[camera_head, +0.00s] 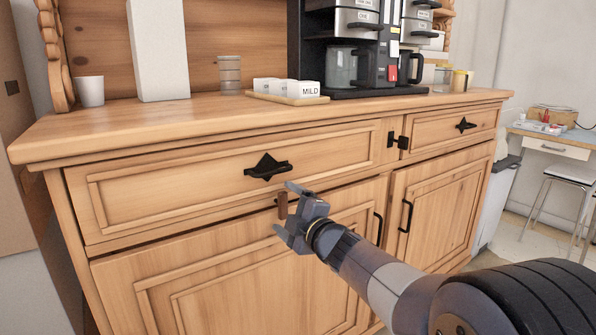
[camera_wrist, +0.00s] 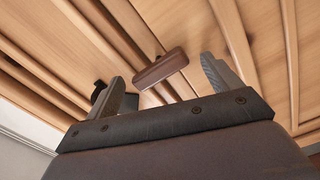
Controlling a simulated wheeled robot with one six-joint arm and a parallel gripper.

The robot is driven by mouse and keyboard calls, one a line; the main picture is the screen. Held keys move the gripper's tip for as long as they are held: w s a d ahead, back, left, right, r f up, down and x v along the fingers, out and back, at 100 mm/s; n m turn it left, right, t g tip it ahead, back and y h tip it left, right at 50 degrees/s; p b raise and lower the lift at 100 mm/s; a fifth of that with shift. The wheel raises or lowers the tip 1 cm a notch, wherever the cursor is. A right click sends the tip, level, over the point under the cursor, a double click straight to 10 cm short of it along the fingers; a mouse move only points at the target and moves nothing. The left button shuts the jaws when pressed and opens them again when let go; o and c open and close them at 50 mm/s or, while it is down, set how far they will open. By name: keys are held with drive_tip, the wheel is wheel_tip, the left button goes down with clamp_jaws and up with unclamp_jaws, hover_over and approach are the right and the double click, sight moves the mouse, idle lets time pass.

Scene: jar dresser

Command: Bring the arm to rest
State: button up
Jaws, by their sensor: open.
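My gripper (camera_head: 284,207) is open in front of the wooden dresser (camera_head: 300,125), below the left drawer's black handle (camera_head: 267,167). My arm reaches in from the lower right. A small brown block (camera_head: 282,205) shows by the fingertips in the head view. In the wrist view the brown block (camera_wrist: 161,68) appears between and beyond the two spread fingers, apart from both. It seems fixed to the dresser front by a dark mount. My gripper (camera_wrist: 162,78) holds nothing that I can see.
The left drawer (camera_head: 180,185) and right drawer (camera_head: 440,130) look shut. Black door handles (camera_head: 406,215) stick out below. A coffee machine (camera_head: 350,50), a tray of white packets (camera_head: 288,97) and a white cup (camera_head: 90,91) stand on top. A stool (camera_head: 565,180) stands at right.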

drive_tip(key=m+p, duration=0.1)
drive_tip(key=m, duration=0.1)
drive_tip(key=m+p, duration=0.4)
drive_tip(key=m, duration=0.1)
drive_tip(key=shift+r, duration=0.3)
drive_tip(key=m+p, duration=0.6)
drive_tip(key=shift+d+m, duration=0.1)
drive_tip(key=shift+m, duration=0.3)
drive_tip(key=shift+f, duration=0.1)
drive_tip(key=shift+s+d+f, duration=0.1)
drive_tip(key=shift+s+d, duration=0.15)
drive_tip(key=shift+s, duration=0.05)
drive_tip(key=shift+d, duration=0.1)
